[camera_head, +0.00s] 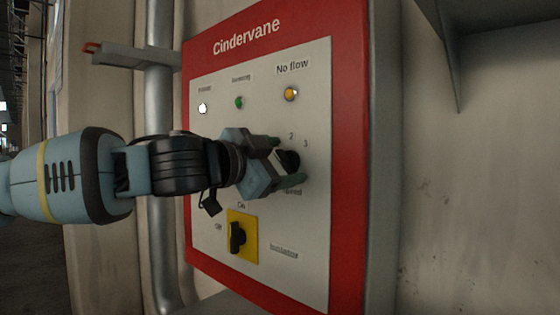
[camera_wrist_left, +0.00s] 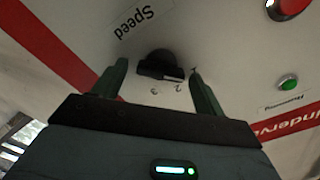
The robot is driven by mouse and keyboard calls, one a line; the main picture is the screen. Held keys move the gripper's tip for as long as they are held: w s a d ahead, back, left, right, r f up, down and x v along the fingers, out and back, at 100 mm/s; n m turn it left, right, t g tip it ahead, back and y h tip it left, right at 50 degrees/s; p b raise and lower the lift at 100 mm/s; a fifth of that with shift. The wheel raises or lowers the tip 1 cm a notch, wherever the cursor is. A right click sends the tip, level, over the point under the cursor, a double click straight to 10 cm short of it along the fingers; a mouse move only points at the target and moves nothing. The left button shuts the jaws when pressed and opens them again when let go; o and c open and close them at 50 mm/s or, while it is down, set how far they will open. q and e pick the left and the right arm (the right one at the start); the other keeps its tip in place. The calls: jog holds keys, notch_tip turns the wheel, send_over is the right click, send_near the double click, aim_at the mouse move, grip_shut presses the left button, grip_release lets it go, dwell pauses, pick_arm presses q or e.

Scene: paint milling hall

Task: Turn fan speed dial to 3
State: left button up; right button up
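The fan speed dial (camera_head: 288,160) is a black knob on the white panel face, with the numbers 2 and 3 printed above it in the head view. In the left wrist view the dial (camera_wrist_left: 160,65) shows a bar handle with a pale mark toward its right end; the number at that mark is too small to read surely. My left gripper (camera_head: 285,162) is at the dial, its fingers on either side. In the left wrist view the left gripper (camera_wrist_left: 158,70) shows small gaps between fingers and knob. My right gripper is not in view.
A black switch (camera_head: 237,237) on a yellow plate sits below the dial, near the On label. A green lamp (camera_head: 239,102) and an amber No flow lamp (camera_head: 291,94) are above. The red-bordered panel (camera_head: 349,150) stands beside a vertical pipe (camera_head: 160,100) and a bare wall.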

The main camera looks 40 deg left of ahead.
pick_arm(q)
jog(key=c, duration=0.9)
jog(key=shift+m, duration=0.3)
jog(key=shift+m+p, duration=0.55)
jog(key=shift+m, duration=0.35)
jog(key=m+p, duration=0.1)
jog(key=m, duration=0.2)
jog(key=shift+m, duration=0.3)
jog(key=m, duration=0.3)
jog(key=shift+f+m+p, duration=0.15)
jog(key=shift+m+p, duration=0.15)
jog(key=shift+p, duration=0.1)
jog(key=m, duration=0.4)
jog(key=shift+f+m, duration=0.1)
jog(key=shift+m, duration=0.2)
jog(key=shift+f+m, duration=0.1)
jog(key=shift+m, duration=1.7)
